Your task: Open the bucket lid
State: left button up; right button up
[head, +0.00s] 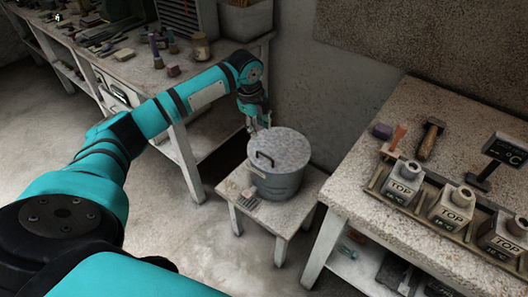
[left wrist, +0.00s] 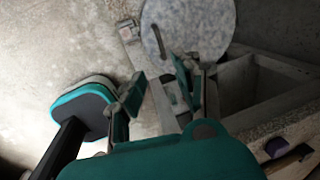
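A grey metal bucket (head: 276,184) stands upright on a small low stool (head: 252,212). Its round mottled grey lid (head: 288,150) sits on top and looks closed. A dark bar handle (head: 264,158) stands on the lid's left side. My left gripper (head: 259,124) is above the lid's back left edge, apart from the handle, pointing down. In the left wrist view the lid (left wrist: 205,28) and its handle (left wrist: 160,41) lie beyond the fingertips. The fingers of my left gripper (left wrist: 158,86) are spread with nothing between them. My right gripper is not in view.
A workbench (head: 440,110) on the right holds a hammer (head: 430,138), several bottles marked TOP (head: 402,182) and a display (head: 506,152). A cluttered bench (head: 135,68) stands behind my left arm. The wall is close behind the bucket. The floor (head: 190,230) left of the stool is clear.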

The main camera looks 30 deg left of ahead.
aim_at(265, 155)
pick_arm(q)
jog(key=w+f, duration=0.1)
jog(key=f, duration=0.7)
jog(key=w+f, duration=0.1)
jog(key=f, duration=0.4)
jog(key=shift+w+d, duration=0.1)
jog(key=shift+w, duration=0.2)
jog(key=shift+w+f, duration=0.1)
jog(key=shift+f, duration=0.25)
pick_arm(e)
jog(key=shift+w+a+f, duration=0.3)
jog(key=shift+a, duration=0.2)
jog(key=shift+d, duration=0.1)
pick_arm(q)
grip_shut()
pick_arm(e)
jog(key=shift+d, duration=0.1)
